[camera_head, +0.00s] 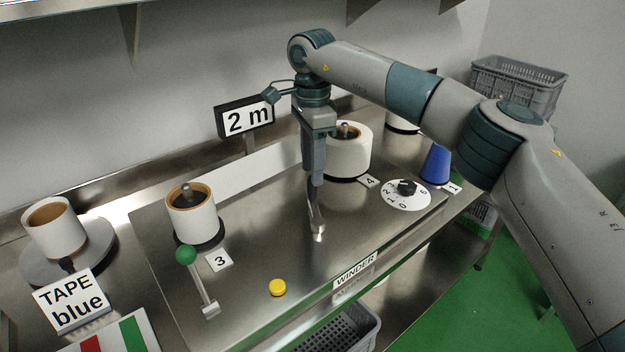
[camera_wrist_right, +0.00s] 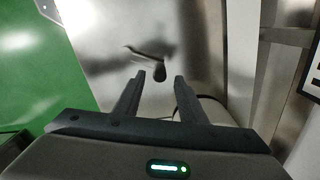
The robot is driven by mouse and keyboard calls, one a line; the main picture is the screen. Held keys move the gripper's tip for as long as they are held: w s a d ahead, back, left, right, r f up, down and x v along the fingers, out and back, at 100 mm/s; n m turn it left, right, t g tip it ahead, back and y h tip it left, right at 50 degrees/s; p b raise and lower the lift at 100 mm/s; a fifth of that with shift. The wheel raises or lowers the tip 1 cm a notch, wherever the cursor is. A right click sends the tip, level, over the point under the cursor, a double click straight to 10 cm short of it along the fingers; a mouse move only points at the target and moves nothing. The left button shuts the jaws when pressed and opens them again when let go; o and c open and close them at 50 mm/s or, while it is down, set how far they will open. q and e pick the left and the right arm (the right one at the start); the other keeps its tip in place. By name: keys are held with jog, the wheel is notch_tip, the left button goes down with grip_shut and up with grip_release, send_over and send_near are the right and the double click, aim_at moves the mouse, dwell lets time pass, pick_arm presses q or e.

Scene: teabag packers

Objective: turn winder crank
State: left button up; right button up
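The winder crank has a green ball knob (camera_head: 186,255) on a steel lever (camera_head: 200,284) that runs down to a small hub at the front left of the steel winder panel (camera_head: 265,230). The crank does not show in the right wrist view. My right gripper (camera_head: 314,182) points down over the middle of the panel, well to the right of the crank. In the right wrist view my gripper (camera_wrist_right: 160,78) has its two fingers apart with nothing between them. A dark reflection lies on the steel beyond them. My left gripper is not in view.
On the panel are a yellow button (camera_head: 278,287), a numbered dial (camera_head: 406,193), and white rolls (camera_head: 191,216) and (camera_head: 348,152). A "2 m" sign (camera_head: 246,117) stands behind. A blue cone (camera_head: 436,164) is at right, a tape roll (camera_head: 55,229) at left. The panel's middle is clear.

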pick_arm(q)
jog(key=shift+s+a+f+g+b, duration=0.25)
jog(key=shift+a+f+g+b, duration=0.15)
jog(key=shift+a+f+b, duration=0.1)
pick_arm(e)
notch_tip(320, 180, up, 13)
jog(key=shift+f, duration=0.2)
dwell(1.1)
